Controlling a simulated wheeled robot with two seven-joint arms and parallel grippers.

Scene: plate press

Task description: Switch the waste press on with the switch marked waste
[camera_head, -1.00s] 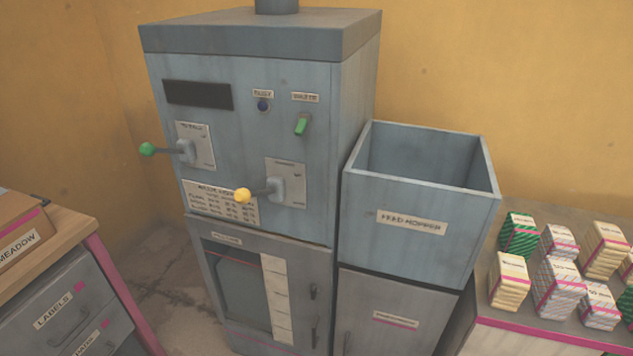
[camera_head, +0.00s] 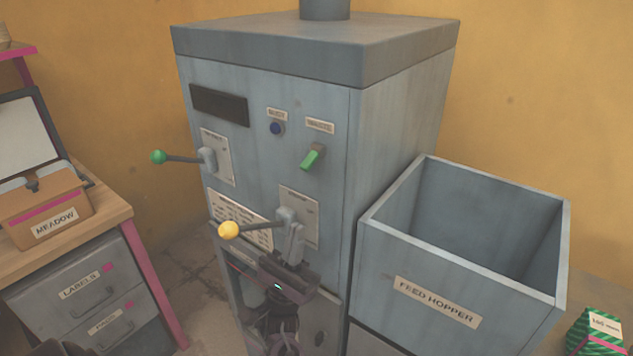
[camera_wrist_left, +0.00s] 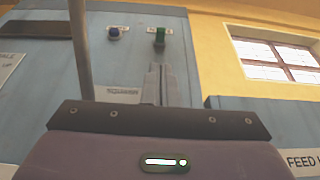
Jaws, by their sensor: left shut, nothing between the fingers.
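The waste switch (camera_head: 313,158) is a short green lever under a small label on the press front (camera_head: 270,170). Its label reads WASTE in the earlier head view and is blurred now. The switch also shows in the left wrist view (camera_wrist_left: 160,37), above my fingertips. My left gripper (camera_head: 293,232) points up in front of the press, below the switch and apart from it in the head view. Its grey fingers are shut and empty, and overlap the yellow-knob lever's mount; I cannot tell whether they touch it. My right gripper is not in view.
A yellow-knob lever (camera_head: 229,230) sticks out close left of my left gripper. A green-knob lever (camera_head: 158,157) and a blue button (camera_head: 276,129) are on the same panel. The feed hopper (camera_head: 432,290) stands at right, a drawer cabinet (camera_head: 85,280) at left.

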